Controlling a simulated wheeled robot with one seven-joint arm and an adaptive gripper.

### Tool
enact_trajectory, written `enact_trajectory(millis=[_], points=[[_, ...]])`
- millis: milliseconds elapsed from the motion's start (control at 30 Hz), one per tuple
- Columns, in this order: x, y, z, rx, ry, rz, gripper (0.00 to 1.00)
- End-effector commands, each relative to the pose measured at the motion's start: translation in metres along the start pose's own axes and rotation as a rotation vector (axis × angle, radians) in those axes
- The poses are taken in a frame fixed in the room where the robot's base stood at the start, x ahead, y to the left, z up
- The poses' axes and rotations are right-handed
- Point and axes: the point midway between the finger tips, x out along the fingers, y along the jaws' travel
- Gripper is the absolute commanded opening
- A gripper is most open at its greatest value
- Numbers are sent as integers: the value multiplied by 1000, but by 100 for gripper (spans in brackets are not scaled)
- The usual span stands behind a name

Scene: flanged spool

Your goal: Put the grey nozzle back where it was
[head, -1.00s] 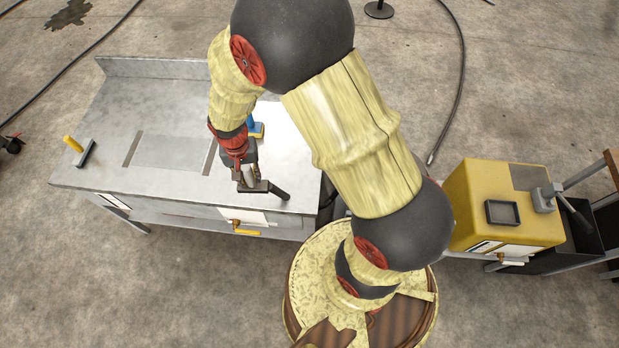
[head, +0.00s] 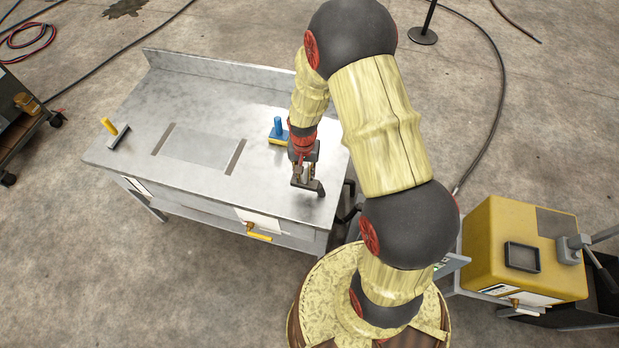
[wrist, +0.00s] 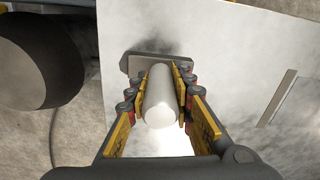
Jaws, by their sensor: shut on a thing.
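My gripper (head: 305,172) is over the right front part of the grey metal table (head: 215,95). It is shut on the grey nozzle, a pale cylinder (wrist: 160,102) with a dark grey bar (head: 309,188) at its lower end. In the wrist view the fingers (wrist: 162,72) clasp the cylinder from both sides, and the bar (wrist: 150,62) lies beyond the fingertips. I cannot tell whether the bar touches the tabletop or hangs just above it. The spot where the nozzle was is not marked in any view.
A blue post on a yellow base (head: 278,133) stands close behind my gripper. A yellow post on a grey bar (head: 116,133) stands at the table's left. The table's middle is clear. A yellow box (head: 525,245) with a dark square tray (head: 522,257) is at the right.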

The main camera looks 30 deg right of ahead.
Motion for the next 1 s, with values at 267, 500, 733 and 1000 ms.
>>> enact_trajectory(millis=[267, 500, 733, 1000], points=[[20, 10, -14, -1, 1, -1, 0], [47, 14, -19, -1, -2, 1, 0], [58, 13, -21, -1, 3, -2, 0], [63, 14, -20, -1, 2, -1, 23]])
